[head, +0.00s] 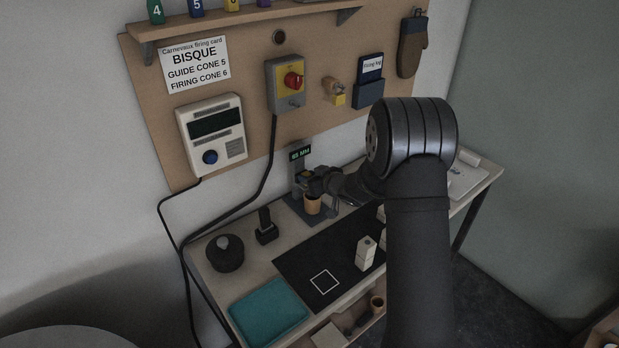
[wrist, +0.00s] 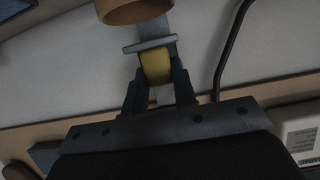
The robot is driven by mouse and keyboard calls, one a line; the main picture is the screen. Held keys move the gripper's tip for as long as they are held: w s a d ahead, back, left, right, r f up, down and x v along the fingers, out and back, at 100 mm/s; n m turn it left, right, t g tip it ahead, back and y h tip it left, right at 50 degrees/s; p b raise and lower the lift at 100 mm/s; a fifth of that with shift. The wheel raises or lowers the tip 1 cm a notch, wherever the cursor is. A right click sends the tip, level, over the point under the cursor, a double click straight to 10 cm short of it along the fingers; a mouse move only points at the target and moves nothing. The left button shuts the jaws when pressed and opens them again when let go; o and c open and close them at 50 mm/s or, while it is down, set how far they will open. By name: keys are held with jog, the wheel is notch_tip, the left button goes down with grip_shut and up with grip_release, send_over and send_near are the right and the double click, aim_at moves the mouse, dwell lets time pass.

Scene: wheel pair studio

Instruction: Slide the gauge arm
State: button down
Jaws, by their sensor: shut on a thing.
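The height gauge stands at the back of the table, with a grey upright and a small green-lettered display (head: 300,153) that seems to read 83 MM. A small orange-tan cup (head: 312,205) stands upright on the gauge's base; part of it shows at the top of the wrist view (wrist: 133,10). My gripper (head: 314,182) is at the upright, just above the cup. In the wrist view my gripper (wrist: 158,78) is shut on the yellow grip (wrist: 156,66) of the gauge arm (wrist: 150,44), a grey crossbar between grip and cup. Whether bar and cup touch is unclear.
A black mat (head: 300,265) with a white square outline and pale blocks (head: 365,253) lies in front. A teal cloth (head: 268,311), a dark round pot (head: 225,253) and a small black stand (head: 265,228) are at left. A wall panel (head: 212,131) hangs behind.

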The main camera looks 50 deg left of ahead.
jog(key=shift+r, duration=0.65)
jog(key=c, duration=1.2)
grip_release()
jog(key=shift+o, duration=0.2)
jog(key=v, duration=1.7)
jog(key=shift+d, duration=0.25)
jog(key=shift+a, duration=0.1)
jog(key=x, duration=1.7)
jog(key=shift+a, duration=0.1)
jog(key=shift+f, duration=0.3)
